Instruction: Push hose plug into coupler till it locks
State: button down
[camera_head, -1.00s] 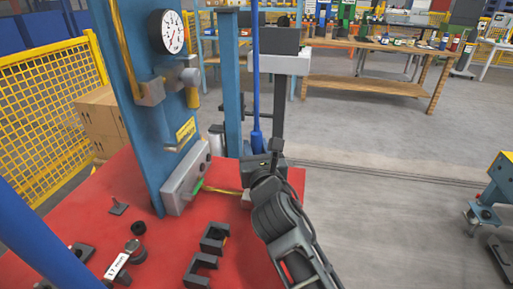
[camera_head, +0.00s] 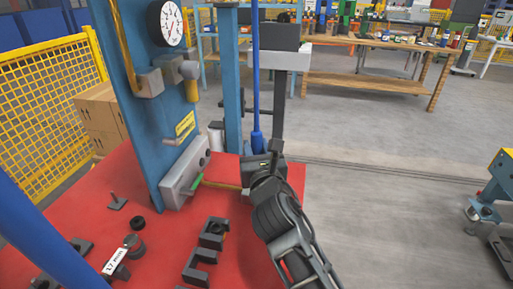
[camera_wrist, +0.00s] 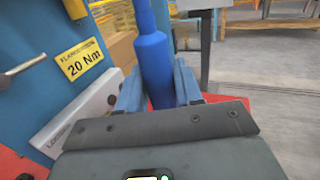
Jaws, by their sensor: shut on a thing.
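A blue hose (camera_head: 256,70) hangs down from above and ends in a thicker blue sleeve (camera_head: 257,139). In the wrist view the sleeve (camera_wrist: 154,62) stands upright between my two fingers, and its lower end is hidden by the gripper body. My gripper (camera_wrist: 160,88) is shut on this hose end. In the head view my gripper (camera_head: 262,160) is over the far right part of the red table, and its fingertips are hidden. A grey block (camera_head: 185,174) with dark round openings is on the blue panel, left of my gripper. I cannot tell which part is the coupler.
The blue panel (camera_head: 146,110) with a gauge (camera_head: 171,23) stands on the left. A green piece with a yellowish rod (camera_head: 220,186) runs from the block toward my gripper. Black brackets (camera_head: 200,268) and small parts lie on the red table (camera_head: 160,235). Open floor lies to the right.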

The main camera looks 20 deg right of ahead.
jog(key=shift+f+b, duration=0.6)
jog(key=shift+f, duration=0.35)
jog(key=c, duration=0.7)
grip_release()
jog(key=shift+o, duration=0.2)
jog(key=v, duration=0.8)
